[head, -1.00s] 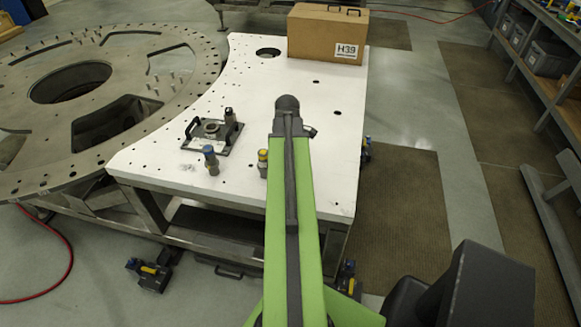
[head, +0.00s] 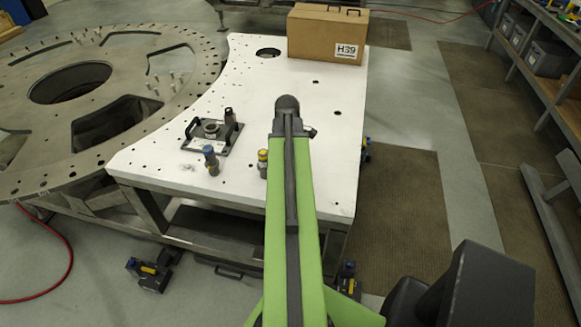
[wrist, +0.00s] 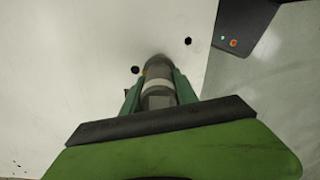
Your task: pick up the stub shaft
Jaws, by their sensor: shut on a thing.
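The stub shaft (wrist: 158,71) appears to be the grey cylinder with a pale band in the wrist view. My gripper (wrist: 157,88) is shut on it, with a green finger on each side. It is over the white tabletop; I cannot tell whether its far end touches the surface.
On the white table (head: 185,170) stand a blue-topped fitting (head: 211,160), a yellow-topped fitting (head: 263,163) and a dark plate with handles (head: 221,143). A cardboard box (head: 318,35) is at the back. The large turret ring (head: 35,170) lies left. The table's right part looks clear.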

